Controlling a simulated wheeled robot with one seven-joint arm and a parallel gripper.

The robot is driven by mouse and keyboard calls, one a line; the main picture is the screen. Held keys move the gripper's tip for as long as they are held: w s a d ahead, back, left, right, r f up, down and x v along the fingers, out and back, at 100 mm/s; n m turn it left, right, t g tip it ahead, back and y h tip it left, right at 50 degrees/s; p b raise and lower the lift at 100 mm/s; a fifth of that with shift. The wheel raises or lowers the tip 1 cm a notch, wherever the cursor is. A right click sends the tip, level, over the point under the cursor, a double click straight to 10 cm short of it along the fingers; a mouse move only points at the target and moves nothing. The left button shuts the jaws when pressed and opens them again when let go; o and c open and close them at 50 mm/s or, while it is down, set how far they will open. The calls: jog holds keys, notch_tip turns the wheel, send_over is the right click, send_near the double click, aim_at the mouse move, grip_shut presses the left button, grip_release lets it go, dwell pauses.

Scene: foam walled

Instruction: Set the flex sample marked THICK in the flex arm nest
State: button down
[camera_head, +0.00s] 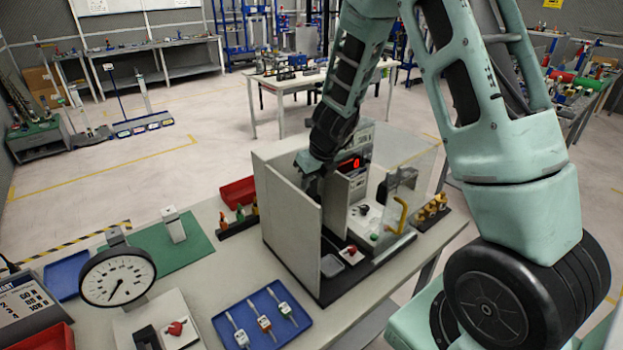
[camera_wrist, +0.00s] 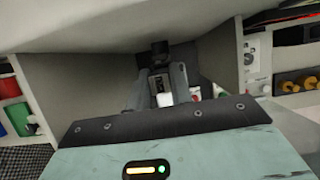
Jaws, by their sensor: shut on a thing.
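My gripper (camera_wrist: 163,82) is inside a walled booth and is shut on a small white piece (camera_wrist: 165,99), only partly visible in the wrist view. Any marking on it cannot be read. In the head view, my wrist reaches down behind the booth's left white panel (camera_head: 288,212), which hides the fingertips. Three small tagged samples with thin stems lie in a blue tray (camera_head: 221,328) at the front; their labels are too small to read. I cannot make out the flex arm nest; the view into the booth's back is blocked.
The booth has a clear right side with a yellow handle (camera_head: 401,214). A grey pad (camera_head: 331,265) and a red knob (camera_head: 351,249) are at its front. A dial gauge (camera_head: 117,278), green mat (camera_head: 190,252) and red bin (camera_head: 238,192) stand left.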

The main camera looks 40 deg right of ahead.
jog(key=shift+f+b, duration=1.05)
jog(key=shift+f, duration=0.15)
jog(key=c, duration=1.2)
grip_release()
jog(key=shift+o, duration=0.2)
jog(key=shift+r, duration=0.15)
jog(key=p+v, duration=0.7)
jog(key=v, duration=1)
jog(key=shift+p, duration=0.4)
jog(key=shift+r, duration=0.15)
